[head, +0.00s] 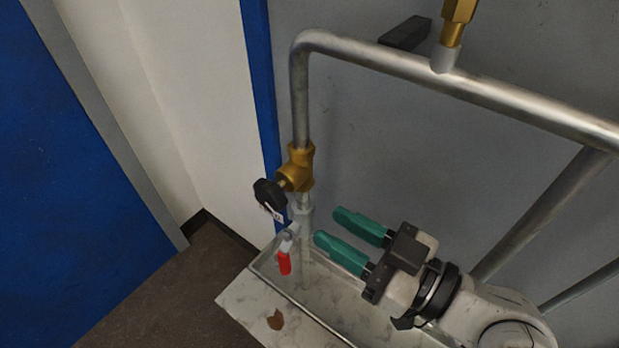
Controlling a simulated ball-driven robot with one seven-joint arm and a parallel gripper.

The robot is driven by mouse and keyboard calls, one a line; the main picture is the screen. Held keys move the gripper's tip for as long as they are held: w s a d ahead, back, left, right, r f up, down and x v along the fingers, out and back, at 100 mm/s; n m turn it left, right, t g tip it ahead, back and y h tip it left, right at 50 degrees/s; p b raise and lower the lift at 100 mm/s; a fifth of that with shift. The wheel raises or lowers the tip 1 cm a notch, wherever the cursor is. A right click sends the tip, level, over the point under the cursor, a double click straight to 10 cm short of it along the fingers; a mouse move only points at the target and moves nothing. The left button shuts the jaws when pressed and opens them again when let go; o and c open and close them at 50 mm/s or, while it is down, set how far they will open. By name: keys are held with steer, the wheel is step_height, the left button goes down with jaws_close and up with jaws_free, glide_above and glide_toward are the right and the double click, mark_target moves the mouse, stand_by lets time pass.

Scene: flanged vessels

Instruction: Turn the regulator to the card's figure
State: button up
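A brass valve body (299,167) with a black knob (267,193) sits on the vertical part of a steel pipe; it looks like the regulator. The knob faces left and down. A small white tag (274,213) with dark marks shows at the knob's lower edge; its marks are too small to read. I cannot tell whether it is the card. My gripper (328,226) has two green fingers, set apart with nothing seen between them. It is to the right of and below the knob, pointing left, and looks apart from it.
A red-handled valve (284,260) hangs below the brass body, left of my gripper. A steel pipe (470,86) runs across the top, with a brass fitting (455,20). A pale, stained tray (240,302) lies below. Bare floor (190,290) shows at lower left.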

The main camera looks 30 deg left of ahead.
mark_target(282, 199)
steer(key=a+p, duration=0.1)
steer(key=a, duration=0.2)
steer(key=a+p, duration=0.1)
steer(key=a, duration=0.2)
steer(key=a+p, duration=0.1)
steer(key=a, duration=0.2)
steer(key=shift+w, duration=0.35)
steer(key=shift+a+p, duration=0.3)
steer(key=shift+a, duration=0.4)
steer(key=shift+c, duration=0.2)
steer(key=c, duration=0.6)
steer(key=shift+f+b, duration=0.15)
steer(key=shift+b, duration=0.15)
jaws_close()
